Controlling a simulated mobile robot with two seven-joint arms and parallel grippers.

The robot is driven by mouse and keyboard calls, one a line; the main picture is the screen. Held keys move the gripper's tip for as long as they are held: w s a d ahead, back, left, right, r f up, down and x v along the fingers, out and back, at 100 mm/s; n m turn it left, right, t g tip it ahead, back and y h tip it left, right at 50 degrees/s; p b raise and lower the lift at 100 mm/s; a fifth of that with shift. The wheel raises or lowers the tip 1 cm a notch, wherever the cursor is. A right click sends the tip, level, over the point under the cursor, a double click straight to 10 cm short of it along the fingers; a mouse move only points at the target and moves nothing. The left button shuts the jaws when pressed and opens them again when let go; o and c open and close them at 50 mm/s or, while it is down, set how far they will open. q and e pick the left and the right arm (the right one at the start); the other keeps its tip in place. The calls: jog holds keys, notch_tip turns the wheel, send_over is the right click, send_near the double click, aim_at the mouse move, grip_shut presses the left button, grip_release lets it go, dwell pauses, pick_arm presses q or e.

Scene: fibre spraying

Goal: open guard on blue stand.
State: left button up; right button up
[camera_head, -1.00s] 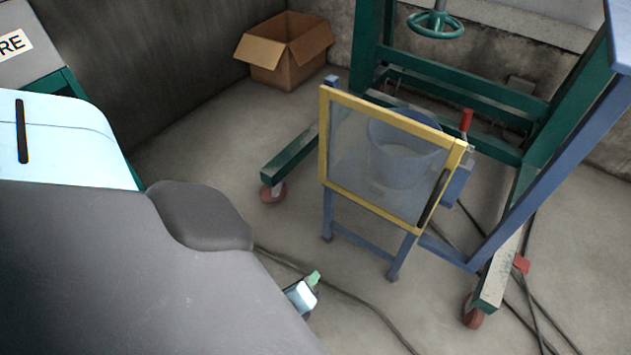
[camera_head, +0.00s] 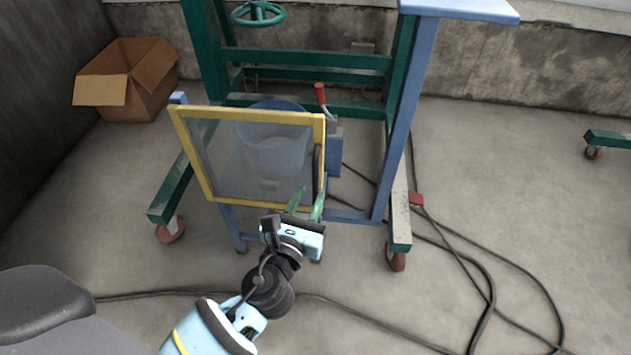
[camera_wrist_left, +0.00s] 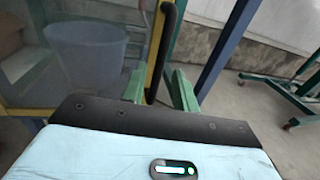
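The guard (camera_head: 215,160), a clear panel in a yellow frame, stands closed-looking across the front of the blue stand (camera_head: 229,225). A blue bucket (camera_head: 272,150) shows through the panel. The guard's black handle (camera_head: 318,165) runs upright along its right edge. My left gripper (camera_head: 306,200) is open at the lower end of this handle. In the left wrist view the handle (camera_wrist_left: 163,50) passes between the two green fingers (camera_wrist_left: 160,88), nearer the left finger; contact is unclear. My right gripper is not in view.
A green wheeled frame (camera_head: 305,60) with a handwheel (camera_head: 258,13) surrounds the stand. Cables (camera_head: 490,290) lie on the floor. A cardboard box (camera_head: 130,85) stands at the back left.

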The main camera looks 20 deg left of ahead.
aim_at(315, 185)
pick_arm(q)
jog(key=shift+w+a+b, duration=0.2)
jog(key=shift+w+b, duration=0.2)
jog(key=shift+w, duration=2.05)
grip_shut()
